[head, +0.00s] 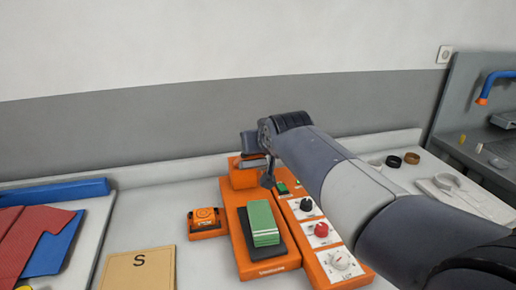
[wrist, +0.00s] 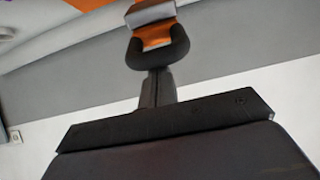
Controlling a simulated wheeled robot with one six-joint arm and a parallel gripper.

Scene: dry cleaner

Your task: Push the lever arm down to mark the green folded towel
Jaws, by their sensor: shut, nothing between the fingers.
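The green folded towel (head: 263,222) lies on a dark pad on the orange marking machine (head: 237,220) in the head view. An orange block stands at the machine's back, with a dark piece (head: 250,142) above it that looks like the raised lever arm. My gripper (head: 268,181) is shut and empty, beside that block on its right and behind the towel. I cannot tell whether it touches the lever. In the wrist view my shut gripper (wrist: 157,55) points up the picture, with orange and grey parts near its tip. The towel is out of that view.
An orange control panel with knobs (head: 321,231) runs right of the towel. A small orange device (head: 206,222) and a tan card marked S (head: 139,269) lie left. Red and blue cloths (head: 52,242) are far left. A sink (head: 480,145) is at right. The wall stands close behind.

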